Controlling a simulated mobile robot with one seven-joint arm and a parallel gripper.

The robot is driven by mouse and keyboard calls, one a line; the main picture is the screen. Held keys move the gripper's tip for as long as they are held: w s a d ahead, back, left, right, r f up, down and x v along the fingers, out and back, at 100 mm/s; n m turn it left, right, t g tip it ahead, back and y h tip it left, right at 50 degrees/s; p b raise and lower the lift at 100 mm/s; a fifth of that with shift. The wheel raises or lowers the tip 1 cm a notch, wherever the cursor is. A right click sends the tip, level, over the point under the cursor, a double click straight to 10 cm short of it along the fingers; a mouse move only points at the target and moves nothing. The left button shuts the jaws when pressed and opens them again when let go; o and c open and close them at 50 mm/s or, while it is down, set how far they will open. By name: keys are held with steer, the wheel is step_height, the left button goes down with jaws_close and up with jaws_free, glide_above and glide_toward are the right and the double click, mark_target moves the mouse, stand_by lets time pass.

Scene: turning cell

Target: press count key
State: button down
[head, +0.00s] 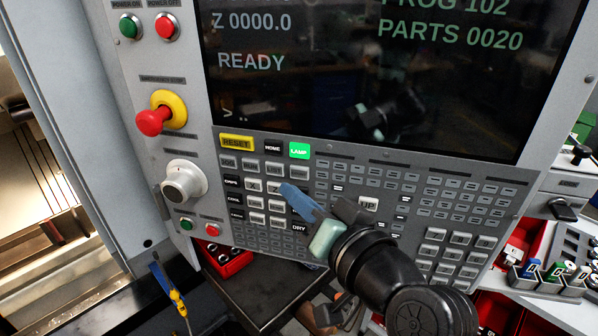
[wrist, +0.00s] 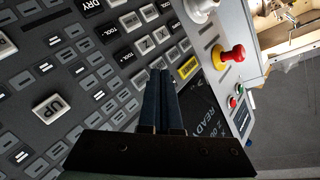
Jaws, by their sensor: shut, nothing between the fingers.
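The control panel's keypad (head: 345,185) fills the lower middle of the head view, below the screen (head: 340,90). Dark keys (head: 233,199) stand in a column at its left; their small labels are hard to read, and I cannot tell for sure which is the count key. My gripper (head: 287,190) is shut and empty, its blue-grey fingers over the key block below the lit LAMP key (head: 299,150). I cannot tell whether the tips touch a key; the fingers and arm hide some keys.
The screen reads READY and PARTS 0020. A yellow RESET key (head: 237,142), a white knob (head: 184,184) and a red emergency stop (head: 154,121) are at the left. A raised UP key (wrist: 52,105) stands near my fingers. A red bin (head: 228,260) lies below.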

mark_target(287, 170)
steer(key=shift+w+d, duration=0.2)
steer(key=shift+w, duration=0.6)
steer(key=shift+w, duration=0.1)
stand_by(1.4)
steer(key=shift+w+d, duration=0.1)
steer(key=shift+w, duration=0.2)
steer(key=shift+w+d, duration=0.1)
steer(key=shift+w, duration=0.25)
stand_by(0.7)
steer(key=shift+s, duration=0.15)
steer(key=shift+s+a, duration=0.2)
steer(key=shift+s, duration=0.45)
steer(key=s, duration=0.2)
steer(key=s+a, duration=0.1)
steer(key=s, duration=0.1)
steer(key=shift+s+a, duration=0.15)
steer(key=shift+s, duration=0.25)
